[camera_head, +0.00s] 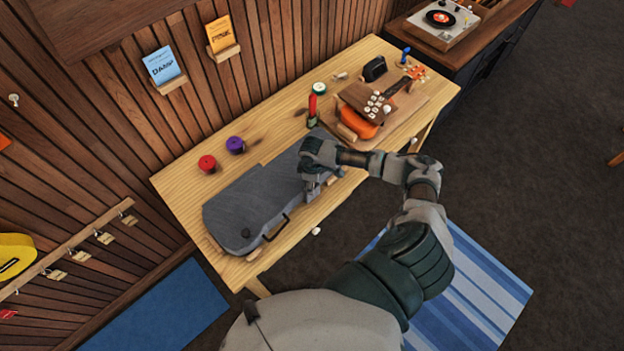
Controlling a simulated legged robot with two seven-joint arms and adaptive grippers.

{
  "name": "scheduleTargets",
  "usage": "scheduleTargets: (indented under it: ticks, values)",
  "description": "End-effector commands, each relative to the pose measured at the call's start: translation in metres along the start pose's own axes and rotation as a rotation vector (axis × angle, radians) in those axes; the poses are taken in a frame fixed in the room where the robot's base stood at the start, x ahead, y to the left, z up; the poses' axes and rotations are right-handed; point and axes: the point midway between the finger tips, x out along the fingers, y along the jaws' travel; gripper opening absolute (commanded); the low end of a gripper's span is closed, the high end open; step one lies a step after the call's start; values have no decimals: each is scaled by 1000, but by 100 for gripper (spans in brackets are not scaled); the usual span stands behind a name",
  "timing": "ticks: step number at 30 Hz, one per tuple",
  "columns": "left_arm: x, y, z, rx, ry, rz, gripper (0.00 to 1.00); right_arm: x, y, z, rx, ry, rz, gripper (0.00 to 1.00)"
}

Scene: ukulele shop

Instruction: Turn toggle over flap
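A grey instrument case (250,205) lies shut on the wooden table (180,180). A dark handle (277,228) is on its front side. A small dark round spot (245,233) is on its wide end. My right gripper (312,190) is at the case's narrow right end, pointing down at its front edge. Its fingers are small and partly hidden by the wrist, so I cannot tell whether they are open or touching the case. I cannot make out the toggle or the flap; the hand may cover them. My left gripper is not in view.
An orange ukulele (357,122) lies on a board to the right. A slatted wall (120,110) runs behind the table.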

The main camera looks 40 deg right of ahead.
Motion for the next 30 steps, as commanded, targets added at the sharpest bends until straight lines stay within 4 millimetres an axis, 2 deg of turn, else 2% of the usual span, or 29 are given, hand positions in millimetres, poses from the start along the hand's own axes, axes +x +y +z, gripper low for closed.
scheduleTargets:
  ticks: [21, 30]
  values:
    - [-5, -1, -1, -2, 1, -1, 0, 0, -1, -1, -667, 3, -1, 17]
    - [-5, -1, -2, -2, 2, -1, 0, 0, -2, -2, -869, 4, -3, 17]
